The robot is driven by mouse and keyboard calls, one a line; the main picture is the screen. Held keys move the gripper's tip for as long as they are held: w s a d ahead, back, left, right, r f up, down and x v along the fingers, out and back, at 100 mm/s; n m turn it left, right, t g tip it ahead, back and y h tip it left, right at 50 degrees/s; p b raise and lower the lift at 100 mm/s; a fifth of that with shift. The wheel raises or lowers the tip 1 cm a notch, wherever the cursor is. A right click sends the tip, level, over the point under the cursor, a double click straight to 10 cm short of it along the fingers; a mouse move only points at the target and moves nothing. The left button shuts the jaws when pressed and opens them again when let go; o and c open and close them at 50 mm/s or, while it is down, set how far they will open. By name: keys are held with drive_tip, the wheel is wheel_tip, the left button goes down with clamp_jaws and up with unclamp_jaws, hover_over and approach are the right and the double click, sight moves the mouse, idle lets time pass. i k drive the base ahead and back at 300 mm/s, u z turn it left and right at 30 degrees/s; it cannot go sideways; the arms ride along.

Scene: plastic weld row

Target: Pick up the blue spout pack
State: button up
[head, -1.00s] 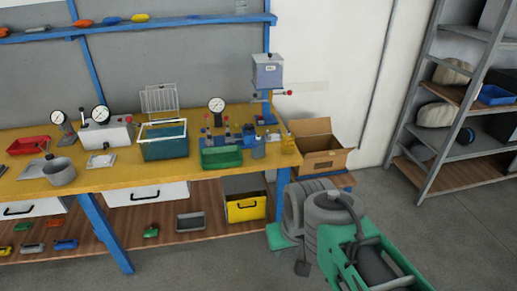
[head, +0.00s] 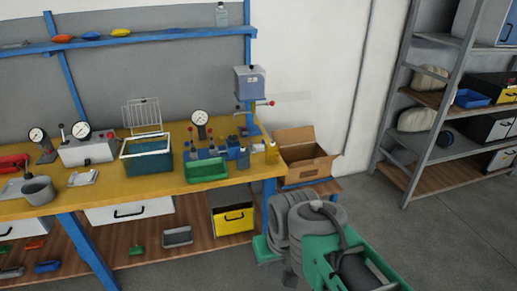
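A small blue-grey upright pack (head: 243,158), which looks like the blue spout pack, stands near the front right edge of the yellow workbench (head: 135,188). My folded grey and green arm fills the lower right, in front of and below the bench. I cannot make out my gripper's fingers, and nothing of mine touches the pack.
An open cardboard box (head: 305,165) sits right of the bench. A teal basket (head: 147,163) and gauges (head: 200,119) stand farther left. Metal shelving (head: 405,110) is at right, with bare floor before it.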

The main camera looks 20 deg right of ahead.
sight(242, 154)
drive_tip(key=z, duration=0.25)
drive_tip(key=i, duration=0.8)
drive_tip(key=u, duration=0.55)
drive_tip(key=i, duration=0.6)
drive_tip(key=u, duration=0.75)
drive_tip(key=i, duration=0.5)
drive_tip(key=z, duration=0.05)
